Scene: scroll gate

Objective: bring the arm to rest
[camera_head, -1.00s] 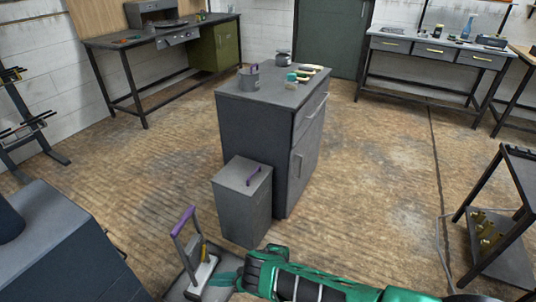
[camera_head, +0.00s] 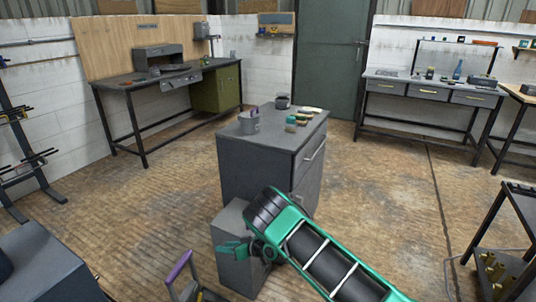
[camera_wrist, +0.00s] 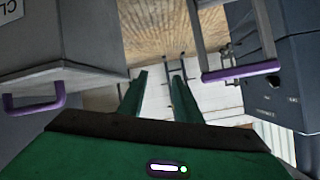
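My green arm reaches in from the bottom right of the head view. My gripper (camera_head: 234,249) points left in front of the grey bin (camera_head: 238,272) and hides part of it. In the wrist view my gripper (camera_wrist: 160,85) has its two green fingers apart, with nothing between them. No object is held.
The grey cabinet (camera_head: 257,160) stands behind my arm with a pot (camera_head: 249,122) and small items on top. A purple-handled carrier (camera_head: 181,276) is at the lower left. Workbenches (camera_head: 147,80) line the walls. Open floor (camera_head: 390,190) lies right of the cabinet.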

